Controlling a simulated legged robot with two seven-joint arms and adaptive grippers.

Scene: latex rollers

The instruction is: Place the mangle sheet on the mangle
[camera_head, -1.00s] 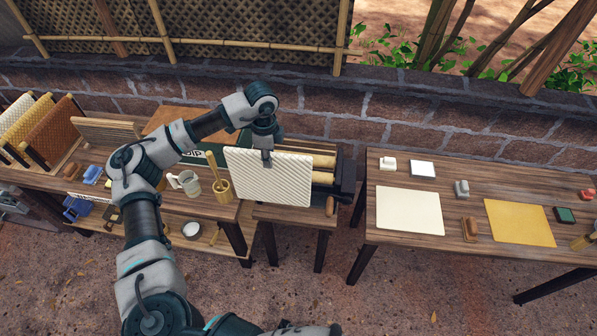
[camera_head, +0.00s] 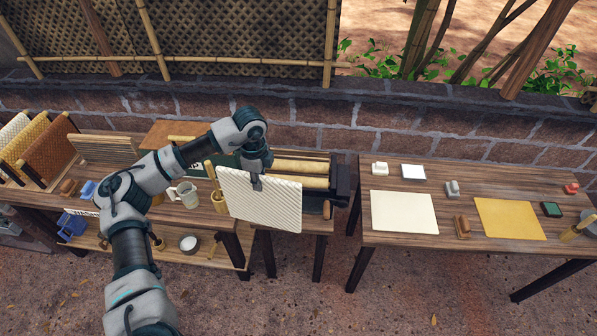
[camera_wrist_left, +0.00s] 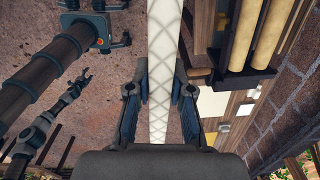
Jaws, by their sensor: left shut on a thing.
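The mangle sheet (camera_head: 262,201) is a white ribbed sheet, tilted, in front of the mangle in the head view. My left gripper (camera_head: 257,183) is shut on its upper edge. In the left wrist view the white sheet (camera_wrist_left: 161,80) runs between the two fingers of the left gripper (camera_wrist_left: 160,92). The mangle (camera_head: 303,176) has pale rollers and a dark frame and stands on a small table behind the sheet, which hides part of it. Its rollers (camera_wrist_left: 259,35) show at the upper right of the wrist view, apart from the sheet. My right gripper is not in the head view.
A mug (camera_head: 185,194) and a wooden cup (camera_head: 219,200) stand left of the sheet. The right table (camera_head: 420,240) holds a white sheet (camera_head: 404,211), a yellow sheet (camera_head: 509,219) and small blocks. Coloured ribbed sheets (camera_head: 50,150) stand in a rack at far left.

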